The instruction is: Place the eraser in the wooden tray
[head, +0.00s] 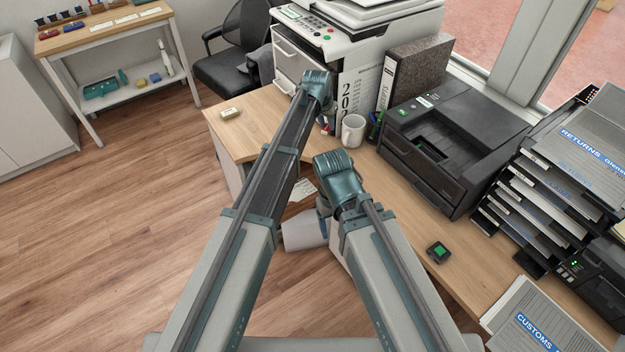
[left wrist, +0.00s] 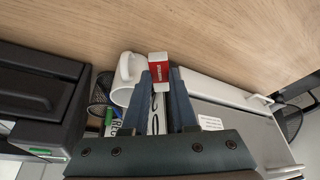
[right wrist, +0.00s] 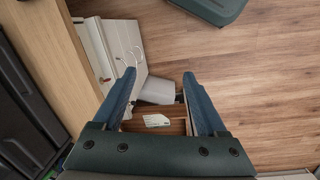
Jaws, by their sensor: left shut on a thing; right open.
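A white and red eraser (left wrist: 158,67) is between the fingertips of my left gripper (left wrist: 160,75) in the left wrist view. My left gripper is shut on it, above the wooden counter by the white mug. In the head view the left wrist (head: 317,85) hides most of the fingers. My right gripper (right wrist: 158,80) is open and empty in the right wrist view, pointing down past the counter edge. Below it, a brown wooden box-like thing (right wrist: 172,128) holds a white card; I cannot tell whether it is the wooden tray or an open drawer.
A pale small block (head: 229,113) lies at the counter's left end. A light bin (head: 303,233) is below the arms. Bare counter shows near the device.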

